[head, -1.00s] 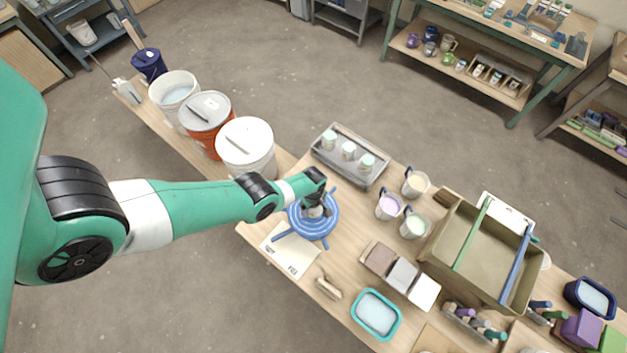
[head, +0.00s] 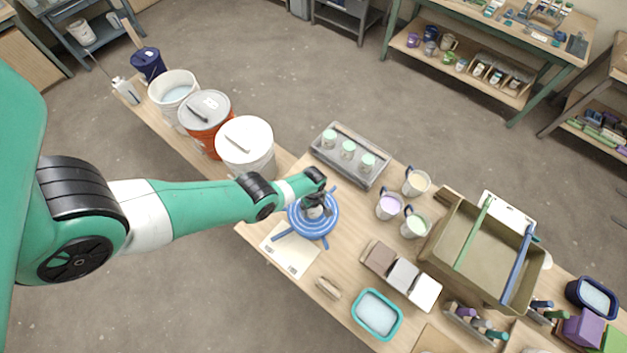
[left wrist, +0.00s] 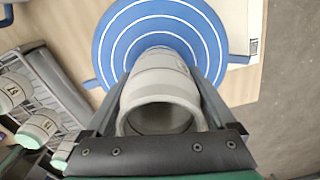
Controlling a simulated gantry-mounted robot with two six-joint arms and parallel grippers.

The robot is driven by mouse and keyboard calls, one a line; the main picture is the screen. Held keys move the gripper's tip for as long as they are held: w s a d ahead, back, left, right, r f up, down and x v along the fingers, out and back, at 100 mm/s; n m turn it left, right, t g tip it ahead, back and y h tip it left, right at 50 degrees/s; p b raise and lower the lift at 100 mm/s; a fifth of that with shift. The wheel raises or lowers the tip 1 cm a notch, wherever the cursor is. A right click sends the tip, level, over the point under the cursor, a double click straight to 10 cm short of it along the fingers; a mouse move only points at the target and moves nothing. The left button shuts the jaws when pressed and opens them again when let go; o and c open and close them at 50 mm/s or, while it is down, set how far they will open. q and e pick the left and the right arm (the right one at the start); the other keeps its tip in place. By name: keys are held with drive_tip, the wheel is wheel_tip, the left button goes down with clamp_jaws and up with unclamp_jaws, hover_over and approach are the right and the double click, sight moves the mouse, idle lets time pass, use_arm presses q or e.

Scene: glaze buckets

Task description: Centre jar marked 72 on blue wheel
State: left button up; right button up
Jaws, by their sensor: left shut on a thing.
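My left gripper (head: 317,203) is shut on a pale grey jar (left wrist: 162,92) above the blue wheel (head: 329,224). In the left wrist view, my fingers (left wrist: 163,70) grip the jar from both sides and its open end faces the camera. No number shows on this jar, so I cannot tell its mark. The blue wheel, with white rings, lies behind the jar in the left wrist view (left wrist: 118,48). The jar appears near the wheel's middle. I cannot tell whether its base touches the wheel. My right gripper is not in view.
A grey tray (head: 371,177) with three green-topped jars stands behind the wheel. White buckets (head: 247,150) and a red one stand left, near my arm. Mugs (head: 389,206) stand right. Paper (head: 290,254) and a wooden tool (head: 328,288) lie in front.

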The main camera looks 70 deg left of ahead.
use_arm(q)
drive_tip(key=shift+f, duration=0.25)
idle(0.5)
drive_tip(key=o, duration=1.4)
drive_tip(key=shift+o, duration=0.2)
